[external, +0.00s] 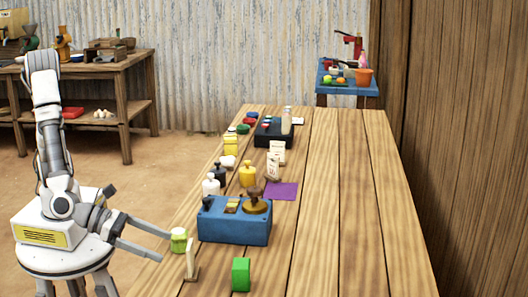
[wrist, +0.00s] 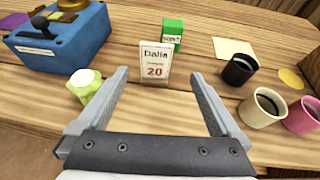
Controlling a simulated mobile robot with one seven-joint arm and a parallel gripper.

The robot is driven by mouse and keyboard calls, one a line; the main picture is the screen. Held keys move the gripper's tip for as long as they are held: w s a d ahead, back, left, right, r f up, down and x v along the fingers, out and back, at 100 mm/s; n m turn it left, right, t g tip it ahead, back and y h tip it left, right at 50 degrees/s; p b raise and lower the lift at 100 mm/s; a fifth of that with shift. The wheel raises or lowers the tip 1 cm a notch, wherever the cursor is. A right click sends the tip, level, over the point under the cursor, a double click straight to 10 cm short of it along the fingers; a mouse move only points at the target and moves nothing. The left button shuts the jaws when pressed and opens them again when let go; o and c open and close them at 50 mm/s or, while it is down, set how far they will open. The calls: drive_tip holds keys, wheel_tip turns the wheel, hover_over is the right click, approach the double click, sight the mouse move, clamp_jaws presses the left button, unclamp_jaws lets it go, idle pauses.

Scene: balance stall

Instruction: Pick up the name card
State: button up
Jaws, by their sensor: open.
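The name card (wrist: 155,63) stands upright on the wooden table in the wrist view, white with "Dalia" and a red "20". In the external view the name card (external: 191,258) stands near the table's front left edge, seen nearly edge-on. My gripper (wrist: 160,76) is open and empty. Its two fingers point toward the card, which shows between and just beyond the fingertips. In the external view my gripper (external: 164,247) is at the left edge of the table, just left of the card, with a gap between them.
A light-green jar (wrist: 86,86) stands close beside my left finger. A green box (wrist: 172,34) is behind the card. A blue balance box (wrist: 62,40) is at the left. A black cup (wrist: 239,69), a cream cup (wrist: 262,107) and a pink cup (wrist: 303,116) stand at the right.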

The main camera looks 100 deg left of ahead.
sight(192, 258)
drive_tip(key=b+x, duration=0.1)
drive_tip(key=x, duration=0.5)
drive_tip(key=shift+w+f, duration=0.2)
drive_tip(key=shift+w, duration=0.05)
drive_tip(key=x, duration=0.1)
drive_tip(key=b+x, duration=0.1)
drive_tip(key=x, duration=0.1)
drive_tip(key=b+x, duration=0.1)
drive_tip(key=shift+w+a+f, duration=0.1)
drive_tip(key=shift+a+f, duration=0.3)
drive_tip(key=shift+w, duration=0.4)
drive_tip(key=c, duration=1.5)
drive_tip(key=shift+o, duration=0.2)
wheel_tip(192, 258, up, 5)
drive_tip(key=shift+f+p, duration=0.1)
drive_tip(key=shift+p, duration=1.05)
drive_tip(key=s+d+r+p, duration=0.3)
drive_tip(key=s+d+r, duration=0.3)
drive_tip(key=s, duration=0.3)
drive_tip(key=shift+s+d, duration=0.3)
drive_tip(key=shift+d, duration=0.05)
